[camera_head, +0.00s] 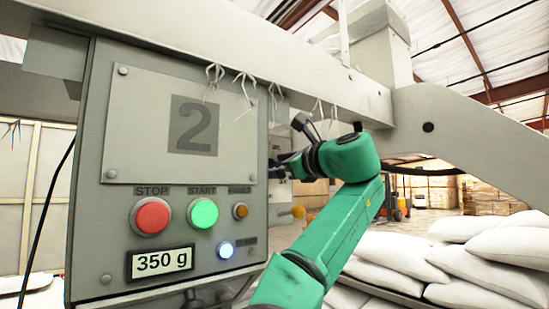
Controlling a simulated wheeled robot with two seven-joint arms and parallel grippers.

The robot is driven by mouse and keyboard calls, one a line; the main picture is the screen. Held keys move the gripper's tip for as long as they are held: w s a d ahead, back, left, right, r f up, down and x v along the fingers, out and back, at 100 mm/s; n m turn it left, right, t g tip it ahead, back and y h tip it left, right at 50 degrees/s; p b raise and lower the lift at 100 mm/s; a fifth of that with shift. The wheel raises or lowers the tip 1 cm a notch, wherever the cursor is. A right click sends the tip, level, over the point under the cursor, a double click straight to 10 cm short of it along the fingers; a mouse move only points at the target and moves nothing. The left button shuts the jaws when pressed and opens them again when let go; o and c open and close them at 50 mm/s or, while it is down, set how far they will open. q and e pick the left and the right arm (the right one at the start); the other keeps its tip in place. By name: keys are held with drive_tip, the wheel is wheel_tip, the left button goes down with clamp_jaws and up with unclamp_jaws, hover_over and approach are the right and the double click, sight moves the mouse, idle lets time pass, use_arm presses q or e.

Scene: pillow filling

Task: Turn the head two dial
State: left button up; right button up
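The head two panel (160,217) is a grey box with a large "2" plate (147,130). It carries a red STOP button (150,216), a green START button (202,214), a small amber knob (240,210), a lit white-blue button (226,250) and a "350 g" display (160,262). I cannot tell which part is the dial. My green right arm rises from the bottom, and my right gripper (281,168) is at the panel's right edge. Its fingers are small and partly hidden, so contact and opening are unclear. My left gripper is not in view.
A grey beam (250,50) with hanging white ties runs above the panel. A sloping grey arm of the machine (470,130) is at right. White sacks (480,265) are piled at lower right.

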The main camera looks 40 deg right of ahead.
drive_tip(key=shift+s, duration=0.15)
drive_tip(key=shift+c, duration=0.9)
drive_tip(key=shift+w, duration=0.2)
drive_tip(key=c, duration=0.6)
drive_tip(key=shift+f, duration=0.1)
drive_tip(key=c, duration=0.6)
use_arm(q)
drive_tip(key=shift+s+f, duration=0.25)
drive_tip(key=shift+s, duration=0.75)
